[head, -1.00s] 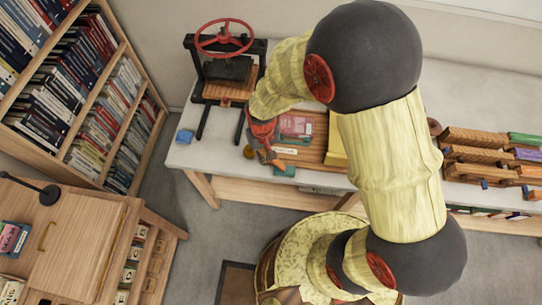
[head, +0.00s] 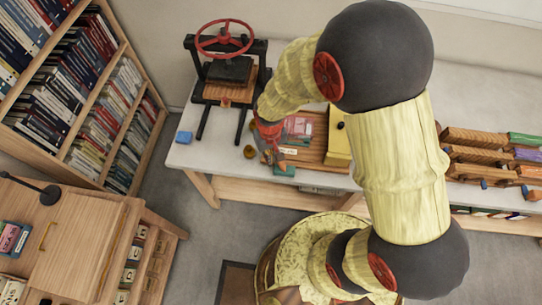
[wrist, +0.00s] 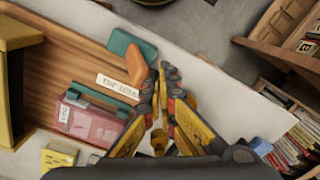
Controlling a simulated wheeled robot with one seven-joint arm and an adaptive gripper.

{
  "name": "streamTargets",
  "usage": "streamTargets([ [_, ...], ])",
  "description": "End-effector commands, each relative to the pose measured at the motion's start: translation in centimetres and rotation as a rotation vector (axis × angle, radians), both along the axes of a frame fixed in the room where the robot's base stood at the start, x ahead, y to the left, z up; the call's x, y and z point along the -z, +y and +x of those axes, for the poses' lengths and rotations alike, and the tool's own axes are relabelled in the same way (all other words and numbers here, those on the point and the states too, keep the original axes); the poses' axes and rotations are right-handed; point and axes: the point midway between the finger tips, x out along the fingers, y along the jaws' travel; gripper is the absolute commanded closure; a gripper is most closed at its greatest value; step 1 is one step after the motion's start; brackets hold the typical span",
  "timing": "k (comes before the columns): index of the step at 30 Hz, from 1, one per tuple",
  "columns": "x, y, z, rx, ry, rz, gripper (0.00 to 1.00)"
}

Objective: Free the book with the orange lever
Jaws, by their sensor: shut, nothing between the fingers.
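An orange lever (wrist: 137,62) sits on a teal base (wrist: 128,45) at the edge of a wooden board (wrist: 60,55); a white lettered label (wrist: 118,86) lies beside it. The teal base also shows in the head view (head: 284,170). A pink book (wrist: 90,122) lies on the board under a teal bar (wrist: 97,97); it is partly hidden by my arm in the head view (head: 299,127). My gripper (wrist: 166,76) is shut and empty, its fingertips just right of the lever. I cannot tell whether they touch it.
A yellow box (head: 338,140) stands on the board's right part. A black press with a red wheel (head: 224,38) is at the back left. A small blue block (head: 184,137) lies near the table's left end. Wooden holders with books (head: 490,145) stand at the right.

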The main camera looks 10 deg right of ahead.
Motion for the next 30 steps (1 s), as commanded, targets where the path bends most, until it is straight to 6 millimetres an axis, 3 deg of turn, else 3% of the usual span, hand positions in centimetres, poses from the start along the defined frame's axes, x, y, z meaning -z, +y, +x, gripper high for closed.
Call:
streamTargets([
  [30, 0.0, -1.7, -0.6, 0.000, 0.001, 0.000, 1.00],
])
